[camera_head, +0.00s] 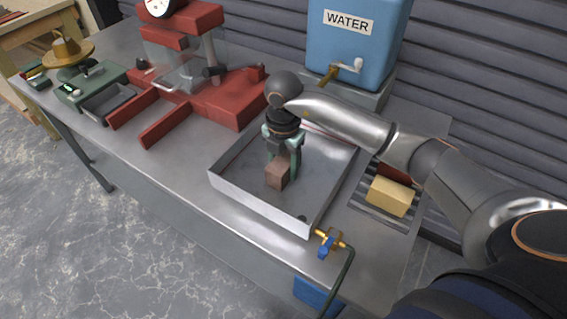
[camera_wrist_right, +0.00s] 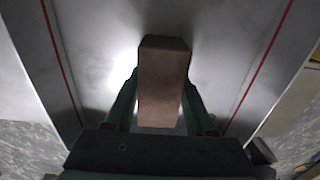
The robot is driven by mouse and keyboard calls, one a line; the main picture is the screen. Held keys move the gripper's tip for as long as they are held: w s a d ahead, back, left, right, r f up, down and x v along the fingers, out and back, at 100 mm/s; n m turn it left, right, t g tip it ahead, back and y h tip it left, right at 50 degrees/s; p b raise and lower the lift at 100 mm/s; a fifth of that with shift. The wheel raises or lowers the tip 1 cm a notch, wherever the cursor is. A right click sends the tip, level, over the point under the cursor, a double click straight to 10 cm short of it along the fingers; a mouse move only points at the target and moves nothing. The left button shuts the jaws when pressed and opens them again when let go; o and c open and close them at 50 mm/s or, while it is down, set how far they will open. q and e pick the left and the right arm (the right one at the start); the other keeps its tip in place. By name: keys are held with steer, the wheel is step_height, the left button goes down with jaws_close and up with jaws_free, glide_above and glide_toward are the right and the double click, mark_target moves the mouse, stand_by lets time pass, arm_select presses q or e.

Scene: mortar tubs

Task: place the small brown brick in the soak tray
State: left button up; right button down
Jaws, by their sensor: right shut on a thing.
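The small brown brick (camera_head: 278,172) is held upright between the green fingers of my right gripper (camera_head: 284,150). In the right wrist view the brick (camera_wrist_right: 163,82) fills the space between both fingers of the gripper (camera_wrist_right: 160,105). The soak tray (camera_head: 238,187) is a shallow grey metal tray on the bench. The brick is over the tray's inside, near its middle. I cannot tell whether it touches the tray floor. The tray's red line (camera_wrist_right: 59,60) shows in the right wrist view. My left gripper is out of view.
A brass tap with a blue handle (camera_head: 325,246) is at the tray's front corner. A yellow brick (camera_head: 391,197) lies on a rack to the right, with a red one behind it. A red press (camera_head: 215,95) stands left and a blue water tank (camera_head: 355,45) behind.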

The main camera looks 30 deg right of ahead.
mark_target(283, 160)
steer(key=shift+f, duration=0.15)
steer(key=shift+c, duration=1.2)
jaws_free()
step_height(283, 160, up, 12)
steer(key=shift+r, duration=0.2)
